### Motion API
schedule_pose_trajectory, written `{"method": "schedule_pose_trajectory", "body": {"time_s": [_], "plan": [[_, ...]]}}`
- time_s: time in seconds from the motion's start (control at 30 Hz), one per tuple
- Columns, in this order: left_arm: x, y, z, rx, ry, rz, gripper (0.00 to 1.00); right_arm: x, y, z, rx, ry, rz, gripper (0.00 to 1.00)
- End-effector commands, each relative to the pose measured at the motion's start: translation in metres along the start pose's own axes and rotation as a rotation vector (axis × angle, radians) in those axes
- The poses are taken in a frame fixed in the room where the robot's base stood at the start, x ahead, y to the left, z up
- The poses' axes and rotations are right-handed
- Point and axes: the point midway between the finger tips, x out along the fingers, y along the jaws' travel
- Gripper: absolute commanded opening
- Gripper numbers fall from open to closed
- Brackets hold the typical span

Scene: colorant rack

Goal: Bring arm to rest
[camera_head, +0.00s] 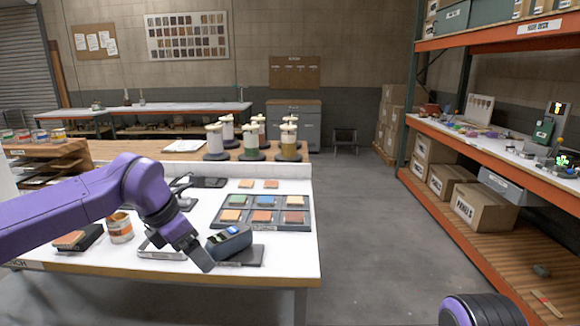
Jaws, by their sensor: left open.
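My left arm, purple, comes in from the left over the white table (290,268). My left gripper (203,262) points down near the table's front edge, open. I see nothing held in it. It is just left of a dark grey device with a small blue display (230,240), and partly overlaps the view of a flat silver tray (160,250). I cannot tell whether it touches either. Part of my right arm (482,310) shows at the bottom right; its gripper is out of view.
A sectioned tray of colour samples (278,223) lies behind the device. Several colorant canisters (250,140) stand on the wooden ledge. A shelf rack (480,165) stands right, with clear floor between.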

Motion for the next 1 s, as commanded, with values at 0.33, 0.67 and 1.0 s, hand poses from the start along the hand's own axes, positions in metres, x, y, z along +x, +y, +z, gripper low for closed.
{"method": "schedule_pose_trajectory", "body": {"time_s": [0.33, 0.67, 1.0], "plan": [[0.023, 0.026, -0.009, 0.004, 0.039, 0.228, 0.87, 0.000, 0.000, 0.000, 0.000, 0.001, 0.000, 0.00], [0.131, 0.028, -0.068, 0.333, 0.282, 0.529, 0.87, 0.000, 0.000, 0.000, 0.000, 0.000, 0.000, 0.00], [0.285, -0.082, -0.256, 1.242, 0.520, 0.435, 0.87, 0.000, 0.000, 0.000, 0.000, 0.000, 0.000, 0.00]]}}
